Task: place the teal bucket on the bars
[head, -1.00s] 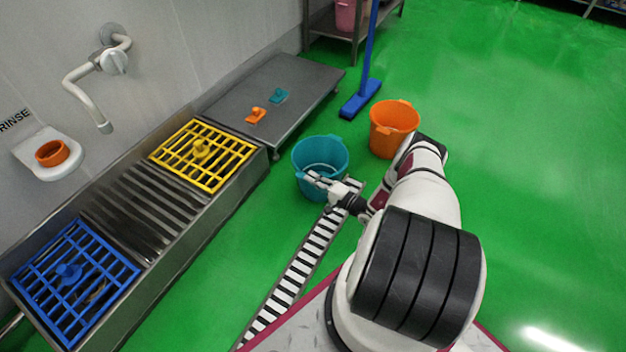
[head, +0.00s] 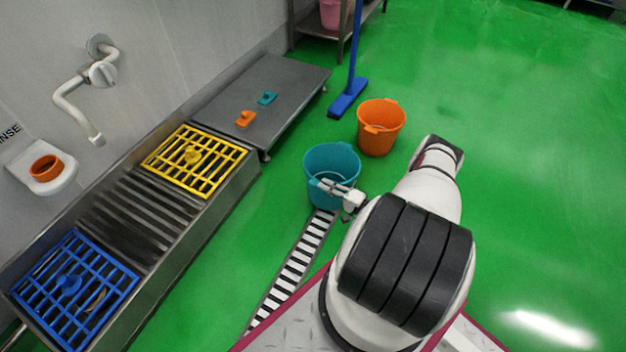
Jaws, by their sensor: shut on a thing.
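The teal bucket (head: 331,163) is upright and empty inside as far as I see, near the floor drain, in the middle of the head view. My gripper (head: 328,187) is at the bucket's near side and shut on it. My arm hides part of the wrist. The bars (head: 135,215) are the bare metal bars of the trough at the left, between a yellow grate (head: 218,183) and a blue grate (head: 112,293). Whether the bucket touches the floor is hard to tell.
An orange bucket (head: 381,127) stands on the green floor behind the teal one. A blue broom (head: 347,97) stands near it. A grey bench (head: 285,85) holds small orange and teal items. A wall tap (head: 75,92) overhangs the trough. The floor at right is clear.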

